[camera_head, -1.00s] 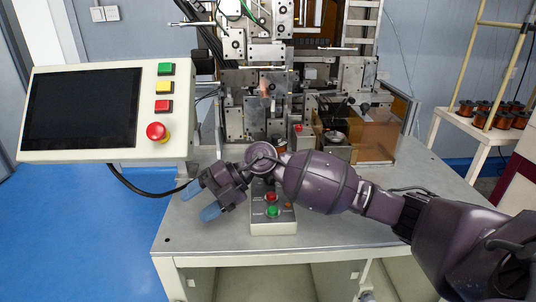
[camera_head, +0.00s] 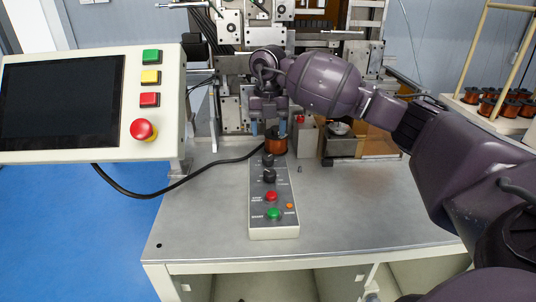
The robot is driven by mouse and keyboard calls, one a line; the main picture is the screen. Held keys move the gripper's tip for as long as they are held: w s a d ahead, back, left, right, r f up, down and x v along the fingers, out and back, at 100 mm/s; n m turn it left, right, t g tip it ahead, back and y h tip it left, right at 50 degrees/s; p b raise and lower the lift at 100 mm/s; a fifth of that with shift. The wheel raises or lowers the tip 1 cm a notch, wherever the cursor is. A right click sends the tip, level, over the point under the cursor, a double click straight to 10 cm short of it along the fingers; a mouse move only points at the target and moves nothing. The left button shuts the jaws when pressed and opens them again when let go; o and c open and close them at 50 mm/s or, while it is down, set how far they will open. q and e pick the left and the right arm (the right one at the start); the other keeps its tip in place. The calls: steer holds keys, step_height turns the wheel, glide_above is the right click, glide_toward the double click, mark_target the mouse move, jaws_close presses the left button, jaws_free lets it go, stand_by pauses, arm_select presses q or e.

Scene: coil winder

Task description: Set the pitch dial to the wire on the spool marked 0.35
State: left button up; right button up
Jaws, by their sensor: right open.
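A grey control box (camera_head: 259,228) stands on the metal table. It carries two black knobs, an upper one (camera_head: 268,160) and a lower one (camera_head: 269,176); their labels are too small to read, so I cannot tell which is the pitch dial. A copper-coloured spool (camera_head: 276,145) stands just behind the box. Contact with the spool cannot be told. No marking reads on any spool. My left gripper is not in view.
Several copper spools (camera_head: 497,104) stand on a rack at the right. A screen panel (camera_head: 155,62) with coloured buttons is at the left, its black cable crossing the table (camera_head: 210,225). The winder machinery (camera_head: 232,113) rises behind.

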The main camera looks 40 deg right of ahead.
mark_target(268, 156)
step_height(268, 156, down, 8)
steer(key=shift+f, duration=0.2)
stand_by(0.3)
steer(key=c, duration=0.9)
